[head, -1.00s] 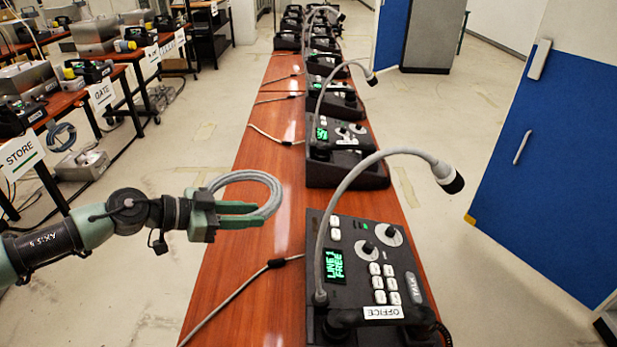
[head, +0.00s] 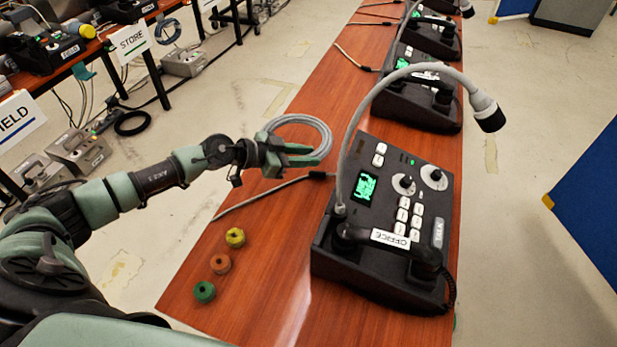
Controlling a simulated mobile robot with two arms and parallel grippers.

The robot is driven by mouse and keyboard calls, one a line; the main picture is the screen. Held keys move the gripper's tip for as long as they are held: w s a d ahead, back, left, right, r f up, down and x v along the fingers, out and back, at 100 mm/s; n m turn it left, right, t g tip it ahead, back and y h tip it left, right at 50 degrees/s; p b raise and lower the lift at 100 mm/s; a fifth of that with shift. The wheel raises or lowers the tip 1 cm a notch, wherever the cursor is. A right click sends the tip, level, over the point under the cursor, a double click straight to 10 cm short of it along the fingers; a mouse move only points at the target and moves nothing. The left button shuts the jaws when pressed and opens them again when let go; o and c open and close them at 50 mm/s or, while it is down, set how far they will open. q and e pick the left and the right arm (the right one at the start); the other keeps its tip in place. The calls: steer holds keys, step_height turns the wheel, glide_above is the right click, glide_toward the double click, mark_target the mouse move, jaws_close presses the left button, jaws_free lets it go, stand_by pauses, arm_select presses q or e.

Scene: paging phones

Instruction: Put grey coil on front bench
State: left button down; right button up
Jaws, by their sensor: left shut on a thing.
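The grey coil (head: 322,133) is a ring of grey cable in the head view, above the left part of the long reddish wooden bench (head: 290,230). My left gripper (head: 300,155) is shut on the near side of the coil. I cannot tell whether the coil touches the bench top or hangs just above it. My right gripper is not in view.
The OFFICE paging phone (head: 385,225) with its gooseneck microphone stands right of the coil. Yellow (head: 235,237), orange (head: 220,264) and green (head: 205,291) knobs lie at the bench's near left. More phones line the bench behind. Bare wood lies between knobs and phone.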

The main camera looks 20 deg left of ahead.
mark_target(306, 184)
arm_select(q)
step_height(306, 184, down, 4)
steer(key=shift+r+b, duration=0.25)
steer(key=shift+b, duration=0.1)
step_height(306, 184, down, 4)
steer(key=shift+r+b, duration=0.25)
steer(key=shift+b, duration=0.5)
steer(key=shift+f, duration=0.35)
steer(key=c, duration=1.1)
jaws_free()
steer(key=shift+f, duration=0.15)
steer(key=shift+c, duration=0.2)
